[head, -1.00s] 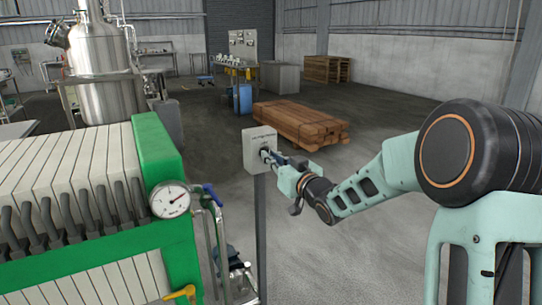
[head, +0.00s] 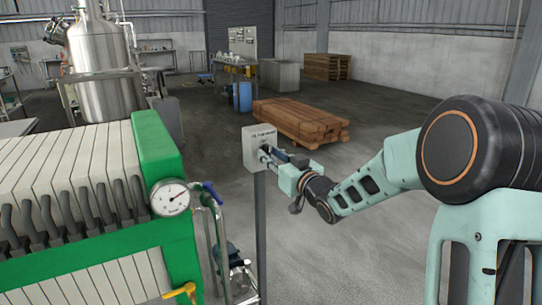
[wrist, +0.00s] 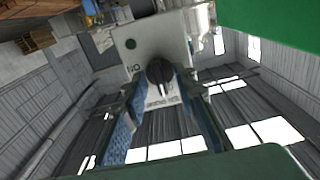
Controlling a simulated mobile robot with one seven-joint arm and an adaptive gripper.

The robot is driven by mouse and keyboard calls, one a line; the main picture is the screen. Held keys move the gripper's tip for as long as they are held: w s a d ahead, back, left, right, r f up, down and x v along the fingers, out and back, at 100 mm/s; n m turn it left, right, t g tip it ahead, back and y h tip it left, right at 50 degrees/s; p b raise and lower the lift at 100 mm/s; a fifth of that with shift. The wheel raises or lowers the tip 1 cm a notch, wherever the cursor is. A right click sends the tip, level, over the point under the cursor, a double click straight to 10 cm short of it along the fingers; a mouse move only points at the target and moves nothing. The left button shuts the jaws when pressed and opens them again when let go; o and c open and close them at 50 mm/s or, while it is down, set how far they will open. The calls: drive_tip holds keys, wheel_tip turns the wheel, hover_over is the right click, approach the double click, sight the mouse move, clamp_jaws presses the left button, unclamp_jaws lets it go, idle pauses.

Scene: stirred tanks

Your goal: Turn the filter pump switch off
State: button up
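The filter pump switch is a pale grey box (head: 258,139) on a thin post in the middle of the head view. Its face fills the upper middle of the wrist view (wrist: 133,45), with upside-down lettering. A round black knob (wrist: 158,72) is on that face, with a short light mark pointing down in the picture. A small marking sits left of the knob. My gripper (head: 268,156) is at the box face. In the wrist view its blue-padded fingers (wrist: 161,84) stand on either side of the knob, with gaps visible, so it looks open.
A green-framed filter press (head: 160,150) with a pressure gauge (head: 170,197) and pipes stands close at left. A lumber stack (head: 300,123) lies on the floor behind the box. The floor at right behind my arm is clear.

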drive_tip(key=v, duration=1.1)
drive_tip(key=shift+s+d, duration=0.25)
drive_tip(key=shift+f, duration=0.1)
